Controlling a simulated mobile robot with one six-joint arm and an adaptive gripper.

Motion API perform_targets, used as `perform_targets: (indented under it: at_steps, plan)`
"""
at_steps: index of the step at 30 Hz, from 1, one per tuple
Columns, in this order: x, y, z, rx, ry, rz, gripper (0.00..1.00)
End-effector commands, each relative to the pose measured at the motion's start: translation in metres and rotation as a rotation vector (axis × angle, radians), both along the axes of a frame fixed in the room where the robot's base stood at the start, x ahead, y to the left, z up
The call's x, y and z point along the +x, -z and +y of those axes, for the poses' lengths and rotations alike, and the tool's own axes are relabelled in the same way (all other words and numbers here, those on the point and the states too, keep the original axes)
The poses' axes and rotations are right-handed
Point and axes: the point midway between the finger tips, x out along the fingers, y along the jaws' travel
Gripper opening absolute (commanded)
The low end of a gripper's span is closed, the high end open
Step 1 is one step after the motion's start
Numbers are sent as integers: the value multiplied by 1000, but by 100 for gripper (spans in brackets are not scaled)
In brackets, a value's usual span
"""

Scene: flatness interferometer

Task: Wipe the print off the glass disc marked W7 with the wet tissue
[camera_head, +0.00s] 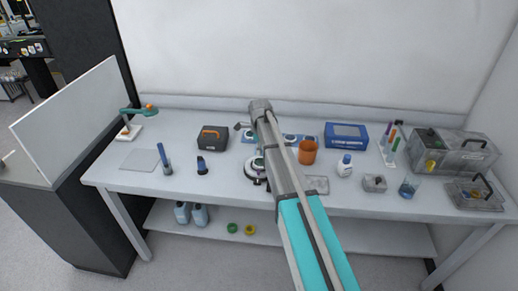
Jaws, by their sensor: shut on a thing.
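My arm reaches from the bottom edge up over the middle of the bench, and its far end is above the back part of the bench. My gripper is not visible; the arm hides what lies behind it. A blue tray or mat (299,143) with small round pieces shows on both sides of the arm. A round white-and-dark stand (249,170) is partly hidden by the arm. I cannot read the W7 mark, and I cannot make out which piece bears it. The print and the wet tissue cannot be made out.
An orange cup (307,153), a white bottle (344,168), a blue box (346,129) and a grey block (374,183) stand right of my arm. A beaker (408,188) and clear cases (460,156) are farther right. A dark toolbox (213,143) stands left.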

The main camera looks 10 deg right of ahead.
Motion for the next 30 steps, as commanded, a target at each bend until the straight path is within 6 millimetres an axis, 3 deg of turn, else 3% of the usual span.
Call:
perform_targets:
  at_steps: [12, 30]
  plan:
    - [0, -31, 0, 0, 0, 0, 2]
    - [0, -32, 0, 0, 0, 0, 2]
